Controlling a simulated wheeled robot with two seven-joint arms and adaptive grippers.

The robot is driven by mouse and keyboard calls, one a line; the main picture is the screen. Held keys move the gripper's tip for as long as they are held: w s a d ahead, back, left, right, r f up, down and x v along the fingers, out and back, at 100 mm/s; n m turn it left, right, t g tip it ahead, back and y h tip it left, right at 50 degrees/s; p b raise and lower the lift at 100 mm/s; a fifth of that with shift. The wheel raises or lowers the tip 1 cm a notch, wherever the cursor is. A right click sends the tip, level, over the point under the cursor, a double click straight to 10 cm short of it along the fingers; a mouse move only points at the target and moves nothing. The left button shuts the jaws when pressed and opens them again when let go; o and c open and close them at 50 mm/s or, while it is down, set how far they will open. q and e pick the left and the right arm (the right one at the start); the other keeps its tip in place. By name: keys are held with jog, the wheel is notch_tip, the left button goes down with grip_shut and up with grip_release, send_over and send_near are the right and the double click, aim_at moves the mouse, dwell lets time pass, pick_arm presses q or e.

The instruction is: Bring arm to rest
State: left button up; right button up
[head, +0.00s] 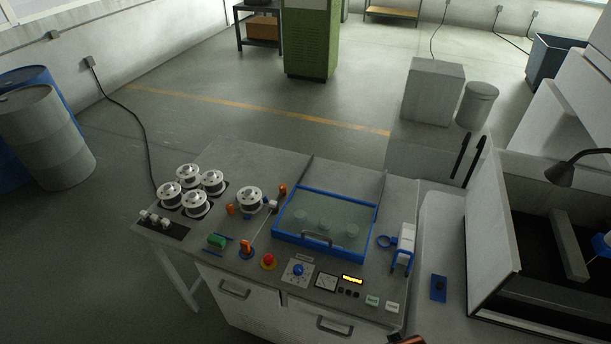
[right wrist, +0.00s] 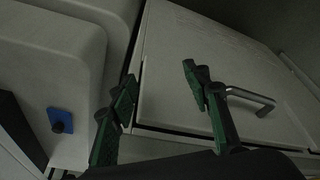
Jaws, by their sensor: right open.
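My right gripper (right wrist: 159,74) is open and empty in the right wrist view. Its two green and black fingers stand apart in front of a pale cabinet front. A bar handle (right wrist: 250,98) on that front shows just right of the right finger; I cannot tell whether they touch. My right gripper does not clearly show in the head view. My left gripper and left arm are in neither view.
The grey workbench (head: 250,155) carries white spools (head: 249,198), a blue-framed clear cover (head: 325,222), a red button (head: 268,261) and a blue clamp-like stand (head: 403,250). Drawer handles (head: 335,327) stick out in front. An open-topped machine (head: 490,235) stands right.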

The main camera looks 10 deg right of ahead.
jog(key=s+a+f+g+b, duration=0.1)
jog(key=s+f+b, duration=0.2)
jog(key=f, duration=1.3)
jog(key=s+f+b, duration=0.2)
jog(key=f+b, duration=0.1)
jog(key=f, duration=1.2)
pick_arm(q)
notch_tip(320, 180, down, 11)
jog(key=b, duration=0.4)
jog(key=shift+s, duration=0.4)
pick_arm(e)
jog(key=s+f+n+g, duration=0.1)
jog(key=s+f, duration=1.7)
jog(key=f, duration=0.1)
jog(key=shift+y, duration=0.3)
jog(key=shift+s, duration=0.1)
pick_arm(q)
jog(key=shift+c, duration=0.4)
pick_arm(e)
jog(key=shift+c, duration=0.4)
